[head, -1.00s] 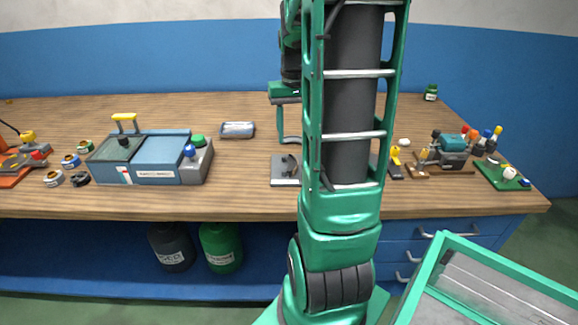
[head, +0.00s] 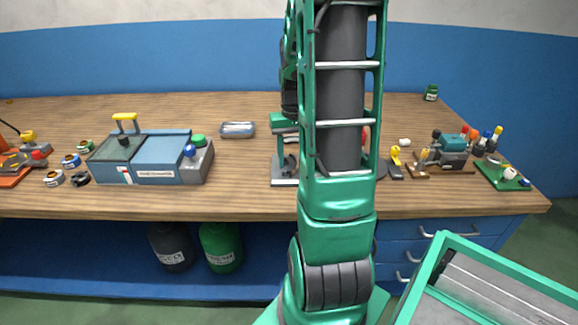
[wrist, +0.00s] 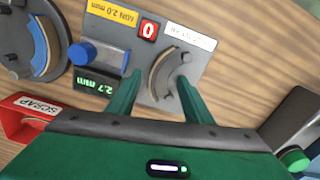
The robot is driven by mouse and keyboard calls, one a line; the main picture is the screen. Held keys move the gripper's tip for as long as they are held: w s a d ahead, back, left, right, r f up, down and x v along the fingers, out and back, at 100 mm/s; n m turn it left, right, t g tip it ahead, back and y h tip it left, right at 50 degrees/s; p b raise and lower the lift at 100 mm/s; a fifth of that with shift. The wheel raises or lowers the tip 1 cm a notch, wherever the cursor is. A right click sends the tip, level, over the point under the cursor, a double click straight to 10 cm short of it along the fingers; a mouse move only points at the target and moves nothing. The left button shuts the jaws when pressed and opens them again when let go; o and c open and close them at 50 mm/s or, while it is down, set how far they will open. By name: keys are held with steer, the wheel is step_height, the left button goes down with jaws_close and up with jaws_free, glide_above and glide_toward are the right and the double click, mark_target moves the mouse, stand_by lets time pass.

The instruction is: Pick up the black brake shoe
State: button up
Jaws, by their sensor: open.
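A curved dark brake shoe (wrist: 164,74) with a thin tan edge lies on a grey gauge plate (wrist: 205,45) in the wrist view. My gripper (wrist: 158,84) is open, its two green fingers reaching down on either side of the shoe's near part. I cannot tell whether they touch it. A second curved shoe (wrist: 40,45) with a tan lining rests on a round dark disc at the left. In the head view the gauge plate (head: 284,182) stands near the bench's front edge, with my gripper (head: 284,152) low over it, partly hidden by my arm.
A blue knob (wrist: 88,53) and a display reading 2.7 mm (wrist: 97,86) sit left of the shoe. A red scrap bin (wrist: 25,116) is at lower left. A blue-grey machine (head: 150,165) stands left on the wooden bench (head: 245,200); small tools and fixtures are at right.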

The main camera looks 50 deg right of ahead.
jaws_close()
